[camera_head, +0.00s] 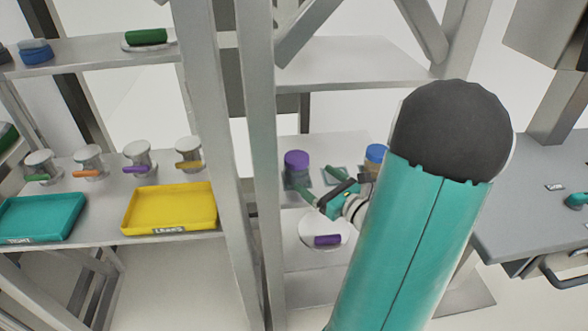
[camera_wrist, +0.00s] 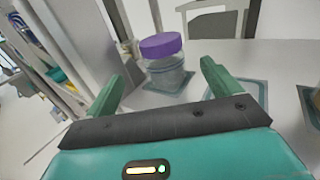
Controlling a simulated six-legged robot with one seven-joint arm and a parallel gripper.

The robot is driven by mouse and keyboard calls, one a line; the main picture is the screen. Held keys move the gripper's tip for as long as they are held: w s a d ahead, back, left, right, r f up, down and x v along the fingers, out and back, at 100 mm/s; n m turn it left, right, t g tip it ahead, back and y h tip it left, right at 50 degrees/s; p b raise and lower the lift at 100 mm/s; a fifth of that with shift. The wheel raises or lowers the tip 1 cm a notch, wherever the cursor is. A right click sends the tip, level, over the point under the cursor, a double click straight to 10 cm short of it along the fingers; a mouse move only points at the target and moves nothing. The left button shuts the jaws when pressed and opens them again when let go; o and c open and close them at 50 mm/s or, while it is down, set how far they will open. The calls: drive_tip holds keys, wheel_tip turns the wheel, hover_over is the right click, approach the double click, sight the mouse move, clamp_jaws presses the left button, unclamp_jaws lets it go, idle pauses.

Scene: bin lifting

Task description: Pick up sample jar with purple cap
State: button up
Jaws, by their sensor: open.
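The sample jar with the purple cap (camera_wrist: 166,62) stands upright on a light shelf in the wrist view, its clear body on a square marker. It also shows in the head view (camera_head: 297,161), where its lower part is partly covered by my gripper. My gripper (camera_wrist: 160,82) is open, with its two green fingers apart. The jar appears between and beyond the fingertips in the wrist view. I cannot tell whether the fingers reach around it. In the head view my gripper (camera_head: 322,195) is just below and right of the jar.
A blue-capped jar (camera_head: 376,153) stands to the right, partly behind my arm. A grey post (camera_head: 262,150) rises close left of the jar. A yellow tray (camera_head: 170,207) and teal tray (camera_head: 42,217) are further left.

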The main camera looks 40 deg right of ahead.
sight(304, 168)
drive_tip(key=w, duration=0.8)
drive_tip(key=shift+w+d, duration=0.25)
drive_tip(key=shift+w, duration=0.1)
drive_tip(key=shift+r, duration=0.1)
drive_tip(key=c, duration=1.6)
